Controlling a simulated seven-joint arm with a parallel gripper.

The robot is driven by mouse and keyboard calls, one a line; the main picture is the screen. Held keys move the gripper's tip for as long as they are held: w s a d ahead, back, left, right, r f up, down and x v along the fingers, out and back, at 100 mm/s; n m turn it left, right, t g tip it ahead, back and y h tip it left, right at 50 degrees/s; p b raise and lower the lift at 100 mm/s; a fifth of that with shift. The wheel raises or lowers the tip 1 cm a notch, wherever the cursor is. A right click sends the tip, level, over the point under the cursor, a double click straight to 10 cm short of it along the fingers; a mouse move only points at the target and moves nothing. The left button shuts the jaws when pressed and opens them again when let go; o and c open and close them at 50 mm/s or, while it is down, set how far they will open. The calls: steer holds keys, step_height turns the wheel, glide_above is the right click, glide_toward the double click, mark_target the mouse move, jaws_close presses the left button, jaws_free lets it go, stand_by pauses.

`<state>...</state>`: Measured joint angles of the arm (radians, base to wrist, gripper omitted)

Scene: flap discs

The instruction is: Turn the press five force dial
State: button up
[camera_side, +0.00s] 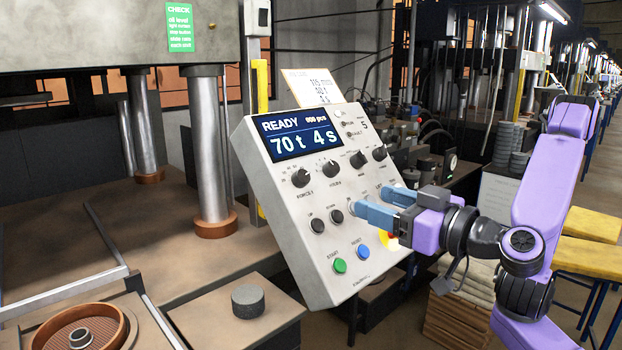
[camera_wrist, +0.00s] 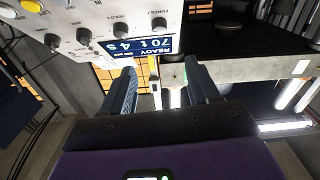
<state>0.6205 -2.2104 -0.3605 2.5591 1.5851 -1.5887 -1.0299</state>
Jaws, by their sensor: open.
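The press control panel (camera_side: 270,200) is a tilted pale box with a screen (camera_side: 300,136) reading READY, 70 t, 4 s. Its upper row has several black knobs. The leftmost, the force dial (camera_side: 300,178), sits below the screen. In the wrist view the panel appears turned over, and the force dial (camera_wrist: 160,23) shows at the top centre with its label. My gripper (camera_side: 368,200) is open and empty in front of the panel's lower right, right of and below the force dial. The fingers (camera_wrist: 159,72) also show in the wrist view, apart from the dial. They hide part of the panel's lower row.
More knobs (camera_side: 331,168) stand right of the force dial. Two lower knobs (camera_side: 317,225), a green button (camera_side: 339,265) and a blue button (camera_side: 362,252) lie below. A steel press column (camera_side: 210,150) stands left. A grey disc (camera_side: 248,300) rests on a block at the front.

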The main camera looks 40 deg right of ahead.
mark_target(303, 175)
steer(key=shift+w, duration=8.25)
steer(key=c, duration=1)
steer(key=shift+c, duration=0.2)
steer(key=shift+d+n+y, duration=0.15)
steer(key=shift+n+y, duration=0.15)
steer(key=shift+n, duration=0.1)
steer(key=n+y, duration=0.1)
steer(key=n, duration=0.1)
steer(key=n+g+y, duration=0.1)
steer(key=n+y, duration=0.1)
steer(key=n, duration=0.1)
steer(key=n+y, duration=0.2)
steer(key=shift+d+r+n+g, duration=0.1)
steer(key=shift+d+n+g, duration=0.2)
steer(key=shift+d+g, duration=0.1)
steer(key=shift+w+r+n+g+y, duration=0.1)
steer(key=shift+n+g+y, duration=0.5)
steer(key=shift+n, duration=0.6)
steer(key=shift+w+n+g+y, duration=0.1)
steer(key=shift+n+g+y, duration=0.5)
steer(key=shift+n, duration=0.6)
steer(key=shift+d+n+g, duration=0.1)
steer(key=shift+n+g, duration=0.3)
steer(key=shift+n, duration=0.4)
steer(key=shift+r+n+g+y, duration=0.1)
steer(key=shift+n+g+y, duration=0.2)
steer(key=shift+n+y, duration=0.1)
